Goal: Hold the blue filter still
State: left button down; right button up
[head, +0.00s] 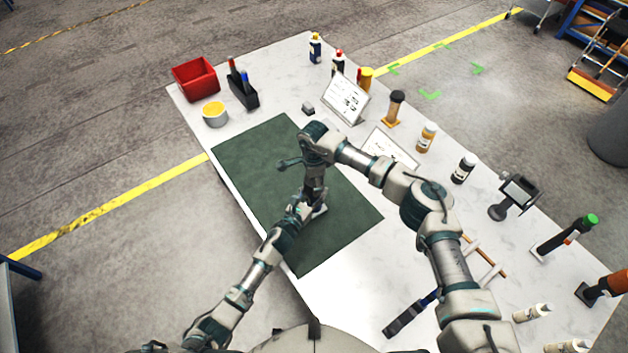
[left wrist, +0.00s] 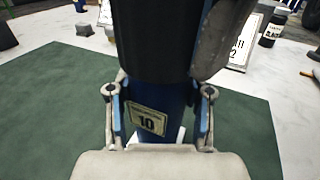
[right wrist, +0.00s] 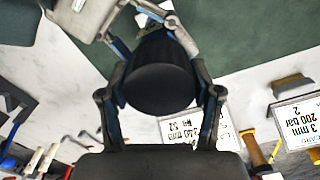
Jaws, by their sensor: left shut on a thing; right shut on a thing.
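The blue filter (left wrist: 178,115) stands upright over the green mat, with a pale label reading 10 on its front and a black upper part (left wrist: 150,40). My left gripper (head: 304,205) is shut around its lower blue body from the near side. My right gripper (head: 315,172) is shut on the black upper part (right wrist: 158,82), from above the left one. In the head view the filter is mostly hidden behind my grippers. A white flat piece (head: 319,211) shows at its foot; I cannot tell what it is.
The green mat (head: 250,160) is otherwise clear. A red bin (head: 195,78), a yellow-topped tub (head: 215,113) and a black caddy (head: 243,92) stand at the far left. Sign cards (head: 345,98), bottles and tools line the table's right side.

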jog(key=m, duration=0.7)
jog(key=shift+s+a+m, duration=0.1)
jog(key=shift+m, duration=0.2)
jog(key=m, duration=1)
jog(key=shift+a, duration=0.15)
jog(key=m, duration=1)
jog(key=shift+a, duration=0.1)
jog(key=m, duration=0.5)
jog(key=shift+w+m, duration=0.2)
jog(key=shift+m, duration=0.1)
jog(key=m, duration=1)
jog(key=shift+w+d, duration=0.2)
